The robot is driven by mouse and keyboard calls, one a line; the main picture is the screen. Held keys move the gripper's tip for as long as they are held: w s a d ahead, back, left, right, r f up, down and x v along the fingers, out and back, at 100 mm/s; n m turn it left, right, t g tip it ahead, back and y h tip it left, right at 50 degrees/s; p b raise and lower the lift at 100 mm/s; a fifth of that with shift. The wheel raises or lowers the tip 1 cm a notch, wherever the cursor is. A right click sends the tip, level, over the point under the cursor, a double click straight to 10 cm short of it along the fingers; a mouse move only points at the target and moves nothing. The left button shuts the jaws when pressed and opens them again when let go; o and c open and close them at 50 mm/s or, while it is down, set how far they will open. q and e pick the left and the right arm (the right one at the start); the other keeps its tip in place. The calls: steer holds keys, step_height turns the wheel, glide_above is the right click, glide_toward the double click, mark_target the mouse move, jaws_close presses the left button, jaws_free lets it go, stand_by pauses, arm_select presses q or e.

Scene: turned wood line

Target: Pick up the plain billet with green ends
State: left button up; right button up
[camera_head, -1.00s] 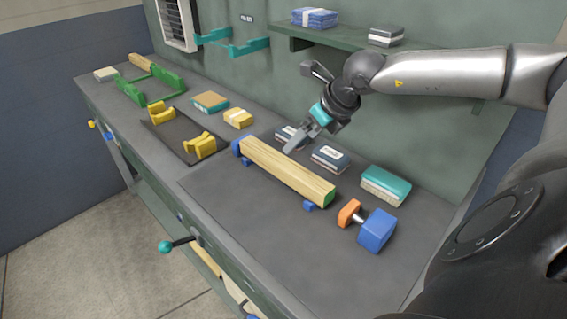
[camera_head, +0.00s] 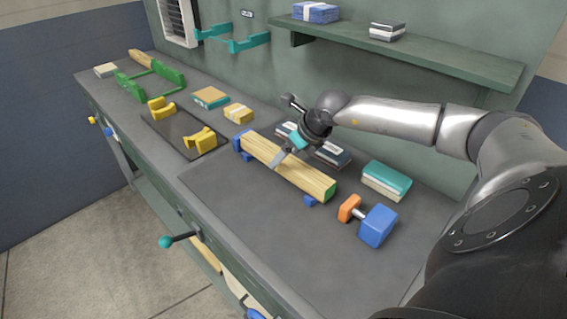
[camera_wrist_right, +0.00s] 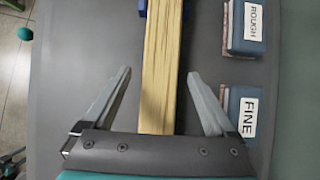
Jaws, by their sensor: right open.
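The plain wooden billet (camera_head: 290,168) lies on blue supports on the bench, with its green end (camera_head: 330,192) toward the front right. Its far end is at a blue block (camera_head: 239,143). My right gripper (camera_head: 279,160) is over the middle of the billet, pointing down. In the right wrist view my right gripper (camera_wrist_right: 160,75) is open, with one finger on each side of the billet (camera_wrist_right: 161,65) and a gap to both. I cannot tell whether the fingertips are below its top. My left gripper does not show.
Blocks labelled ROUGH (camera_wrist_right: 247,28) and FINE (camera_wrist_right: 241,112) lie beside the billet. A teal-topped block (camera_head: 386,181) and a blue and orange clamp piece (camera_head: 378,226) stand at its right. Yellow cradles (camera_head: 199,141) are to the left. A shelf (camera_head: 440,68) is above.

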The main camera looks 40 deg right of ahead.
steer(key=shift+x, duration=1.55)
steer(key=shift+s, duration=0.1)
steer(key=shift+d, duration=0.1)
jaws_close()
